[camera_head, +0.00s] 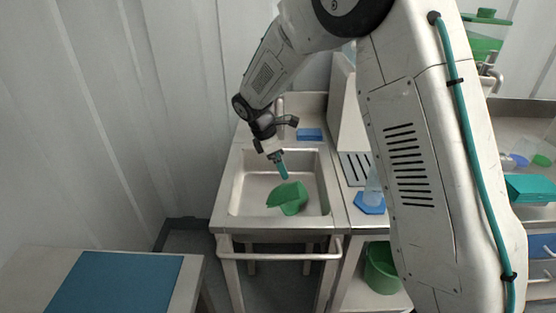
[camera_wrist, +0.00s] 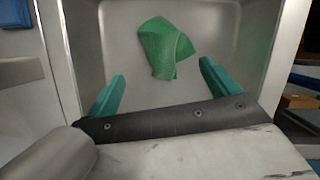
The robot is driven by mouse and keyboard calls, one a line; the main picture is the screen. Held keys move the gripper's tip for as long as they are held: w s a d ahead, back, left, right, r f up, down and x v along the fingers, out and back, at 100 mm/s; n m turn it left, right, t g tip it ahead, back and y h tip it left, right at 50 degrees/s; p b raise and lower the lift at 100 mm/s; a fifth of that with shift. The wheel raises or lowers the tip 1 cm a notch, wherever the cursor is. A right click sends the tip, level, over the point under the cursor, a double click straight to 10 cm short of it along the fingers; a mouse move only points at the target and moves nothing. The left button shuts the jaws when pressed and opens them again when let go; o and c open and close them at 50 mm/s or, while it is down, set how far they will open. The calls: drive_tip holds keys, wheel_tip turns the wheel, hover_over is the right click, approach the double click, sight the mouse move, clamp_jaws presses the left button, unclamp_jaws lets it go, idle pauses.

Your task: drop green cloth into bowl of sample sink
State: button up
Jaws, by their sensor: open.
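The green cloth (camera_head: 289,198) is crumpled inside the bowl of the sample sink (camera_head: 246,190). In the wrist view the cloth (camera_wrist: 165,47) lies beyond my fingertips, with the grey bowl around it (camera_wrist: 205,88). My gripper (camera_head: 282,168) is over the bowl, above the cloth. In the wrist view its two teal fingers (camera_wrist: 158,80) are spread apart with nothing between them. I cannot tell from these views whether the cloth fully rests on the bowl's floor.
A blue sponge-like block (camera_head: 310,134) lies on the sink's back ledge. A clear bottle (camera_head: 373,192) stands on a blue base (camera_head: 369,204) to the right. A metal rail (camera_head: 285,255) runs along the sink's front. A table with a teal mat (camera_head: 115,285) stands at front left.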

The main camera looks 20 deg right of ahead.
drive_tip(key=shift+a+r+y, duration=0.15)
drive_tip(key=shift+r+y, duration=0.15)
drive_tip(key=shift+r, duration=0.05)
drive_tip(key=v, duration=0.7)
drive_tip(key=shift+r, duration=0.35)
drive_tip(key=shift+a, duration=0.2)
